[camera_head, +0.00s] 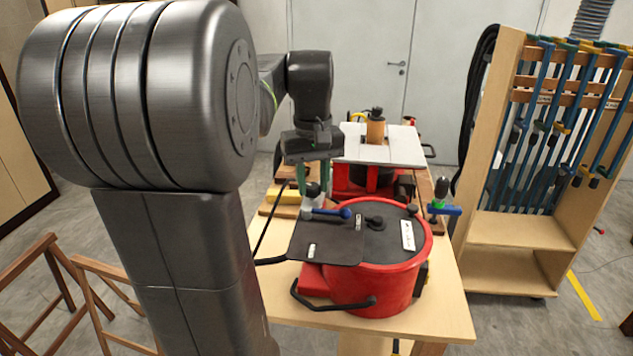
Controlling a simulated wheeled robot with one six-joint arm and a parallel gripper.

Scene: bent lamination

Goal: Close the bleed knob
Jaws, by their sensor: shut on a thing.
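A round red pot (377,285) with a dark lid (385,238) stands on the wooden table. At the left of its lid, a pale grey fitting (308,203) carries a small dark knob (313,189) and a blue lever (332,213). My gripper (312,183) points down from above, with its green fingers on either side of the dark knob and shut on it. The fingers partly hide the knob, and its turn position cannot be told. A second fitting with a blue handle (445,209) and dark top is at the pot's right.
A dark flat plate (327,241) lies over the lid's left part. A black hose (262,225) runs at the left. Behind stands a red machine with a pale top (385,148). A clamp rack (550,130) is at right, wooden frames (55,285) at lower left.

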